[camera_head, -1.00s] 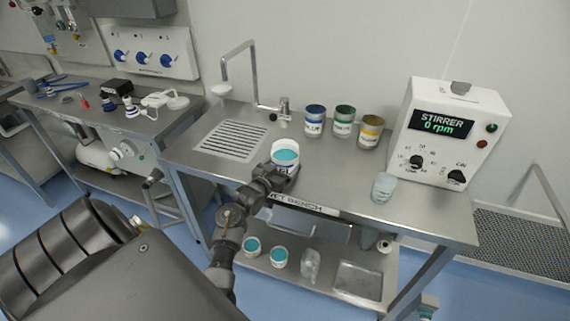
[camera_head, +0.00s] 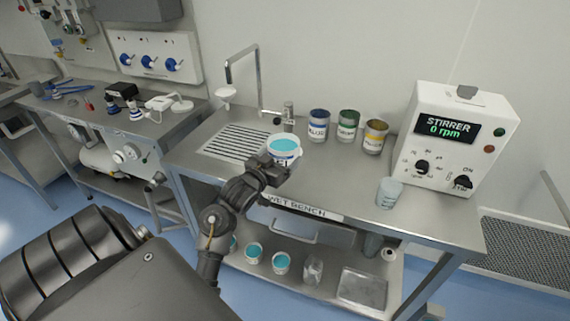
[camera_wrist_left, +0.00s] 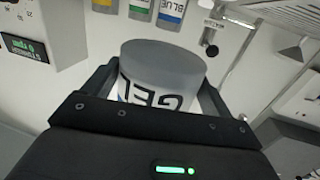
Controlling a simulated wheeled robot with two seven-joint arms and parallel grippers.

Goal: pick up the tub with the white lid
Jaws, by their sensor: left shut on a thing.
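My left gripper (camera_head: 272,167) is shut on a white tub (camera_head: 287,159) with a teal top, held by its side above the front part of the wet bench. No white lid shows on it in the head view; the top inside the white rim is teal. In the left wrist view the tub (camera_wrist_left: 160,85) sits between the two fingers, with large dark "GEL" lettering and a plain grey round end. More tubs with teal tops, such as one tub (camera_head: 281,263), stand on the lower shelf. My right gripper is not in view.
Blue (camera_head: 318,126), green (camera_head: 347,126) and yellow (camera_head: 374,137) tins stand at the back of the bench. A stirrer box (camera_head: 447,140) and a clear beaker (camera_head: 389,193) are on the right. A tap (camera_head: 288,115) and slotted drain (camera_head: 237,142) lie left. The bench middle (camera_head: 330,175) is clear.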

